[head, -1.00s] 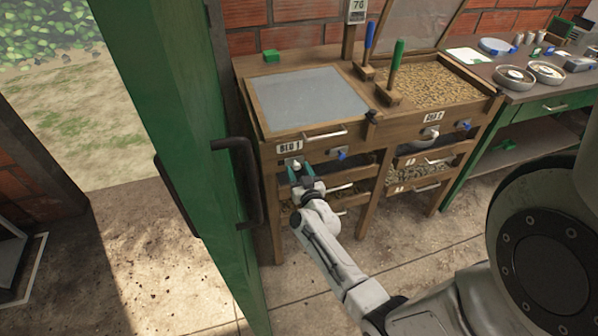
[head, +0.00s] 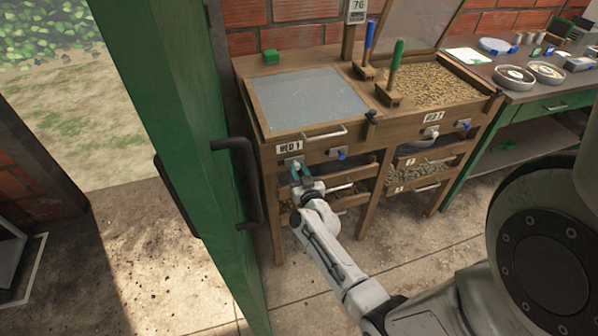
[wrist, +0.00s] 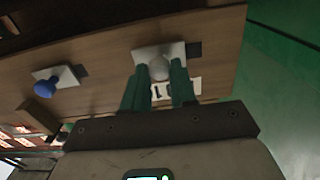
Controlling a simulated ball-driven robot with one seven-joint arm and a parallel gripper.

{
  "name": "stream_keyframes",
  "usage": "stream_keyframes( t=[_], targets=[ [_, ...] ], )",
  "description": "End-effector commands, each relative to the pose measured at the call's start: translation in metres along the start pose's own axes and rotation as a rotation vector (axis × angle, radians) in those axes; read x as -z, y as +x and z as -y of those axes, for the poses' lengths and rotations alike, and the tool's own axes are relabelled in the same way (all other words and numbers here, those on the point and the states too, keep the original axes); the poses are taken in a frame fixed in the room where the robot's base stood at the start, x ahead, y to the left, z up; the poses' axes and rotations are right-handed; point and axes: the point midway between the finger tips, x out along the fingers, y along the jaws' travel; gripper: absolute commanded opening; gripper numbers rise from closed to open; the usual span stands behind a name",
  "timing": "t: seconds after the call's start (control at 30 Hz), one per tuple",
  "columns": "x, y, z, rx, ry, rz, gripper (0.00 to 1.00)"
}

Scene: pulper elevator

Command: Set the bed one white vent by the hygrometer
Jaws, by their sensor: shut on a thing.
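The bed one white vent is a pale knob on a square metal plate (head: 292,163), on the wooden front below the BED 1 label (head: 290,147). My gripper (head: 300,168) is at this plate. In the wrist view my gripper (wrist: 159,80) has its green fingers shut on the white vent knob (wrist: 159,68), which partly hides behind them. The hygrometer (head: 357,10) is a small display on the post behind the beds. Its digits look like 70, but they are small and partly cut by the top edge.
A blue knob (head: 341,155) sits right of the white vent, and it also shows in the wrist view (wrist: 45,88). A bar handle (head: 325,133) is above. The green door (head: 165,130) stands close on the left. Lower trays lie beneath the bed.

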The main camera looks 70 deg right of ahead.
Motion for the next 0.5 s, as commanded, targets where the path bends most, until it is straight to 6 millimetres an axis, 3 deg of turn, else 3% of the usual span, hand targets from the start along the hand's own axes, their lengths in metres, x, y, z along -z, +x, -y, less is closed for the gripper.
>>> stream_keyframes(
  t=[0.17, 0.5],
  targets=[
    [0.001, 0.000, 0.002, 0.001, 0.000, 0.000, 0.00],
    [0.002, 0.001, 0.036, 0.004, -0.001, 0.001, 0.00]
  ],
)
